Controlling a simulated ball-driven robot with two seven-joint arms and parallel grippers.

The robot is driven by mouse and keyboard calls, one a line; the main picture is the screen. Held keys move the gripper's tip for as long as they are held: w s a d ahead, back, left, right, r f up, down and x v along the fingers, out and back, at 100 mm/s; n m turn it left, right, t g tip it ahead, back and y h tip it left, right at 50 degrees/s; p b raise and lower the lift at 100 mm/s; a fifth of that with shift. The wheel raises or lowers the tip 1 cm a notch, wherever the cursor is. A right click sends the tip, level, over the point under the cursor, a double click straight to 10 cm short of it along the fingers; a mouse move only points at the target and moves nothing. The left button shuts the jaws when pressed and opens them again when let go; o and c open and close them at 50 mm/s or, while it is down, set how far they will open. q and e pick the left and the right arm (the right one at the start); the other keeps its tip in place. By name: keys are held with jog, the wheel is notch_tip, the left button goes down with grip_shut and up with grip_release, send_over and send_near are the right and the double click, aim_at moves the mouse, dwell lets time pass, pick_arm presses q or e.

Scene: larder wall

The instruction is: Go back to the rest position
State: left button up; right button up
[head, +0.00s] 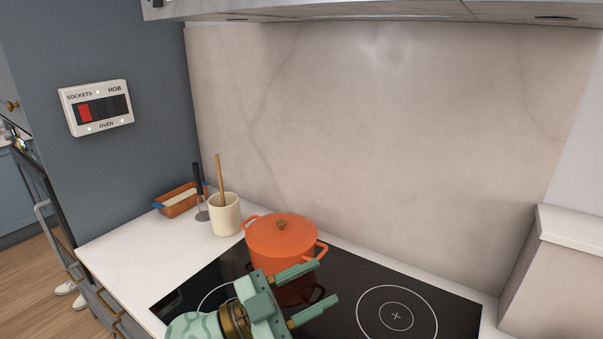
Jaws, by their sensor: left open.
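My left gripper (325,283) is in the lower middle of the head view, over the black hob (440,300). Its two green fingers are spread apart and point to the right, with nothing between them. An orange lidded pot (282,240) stands on the hob just behind the gripper, and the upper finger covers part of its lower side. I cannot tell whether the finger touches the pot. My right gripper is not in view.
A cream utensil crock (225,215) and an orange dish (181,201) stand on the white counter (140,255) to the left. A switch panel (97,108) is on the blue wall. The extractor hood (400,12) hangs above. The hob's right side is clear.

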pick_arm(q)
jog(key=w+a+f+n+t+y, duration=0.2)
jog(key=a+f+n+t+y, duration=0.1)
jog(key=a+n+t+y, duration=1.2)
jog(key=s+a+f+m+g+y, duration=0.1)
jog(key=s+a+f+g+y, duration=0.85)
jog(key=a+f+g, duration=0.35)
jog(key=s+a+f+m+g, duration=0.3)
jog(key=s+f, duration=0.1)
jog(key=s, duration=0.5)
jog(key=s+d+f+n+g+h+b, duration=0.1)
jog(key=s+d+f+h, duration=0.1)
jog(key=f, duration=1.1)
jog(key=s+d+f+g+h+b, duration=0.1)
jog(key=s+d+f+g+h, duration=0.1)
jog(key=f, duration=1.2)
jog(key=s+f+n+g+h+b, duration=0.1)
jog(key=s+f+n+g, duration=0.1)
jog(key=s+f, duration=1.6)
jog(key=shift+s+d+f+n+g+b, duration=0.25)
jog(key=shift+s+n+g, duration=0.2)
jog(key=shift+s, duration=0.5)
